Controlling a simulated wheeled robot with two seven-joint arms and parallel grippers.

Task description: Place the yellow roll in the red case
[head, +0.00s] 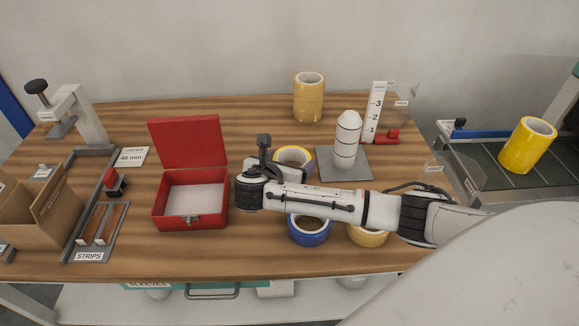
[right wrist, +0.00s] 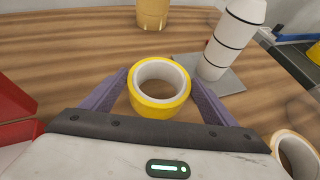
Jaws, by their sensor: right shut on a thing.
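A yellow roll (head: 308,164) with a white core is at mid-table, just left of the grey plate; it also shows in the right wrist view (right wrist: 158,110). My right gripper (head: 287,164) has its fingers on both sides of this roll and is shut on it. I cannot tell whether the roll touches the table. The red case (head: 190,222) stands open to the left of the gripper, lid up at the back, with a pale floor and nothing seen inside. Another yellow roll (head: 518,158) lies on a dark conveyor at far right. My left gripper is not in view.
A white striped cylinder (head: 347,140) stands on the grey plate (head: 362,172). Tan rolls (head: 308,105) are stacked behind. A blue roll (head: 309,236) and a tan roll (head: 367,238) sit in front, partly under my arm. A cardboard box (head: 50,215) stands at left.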

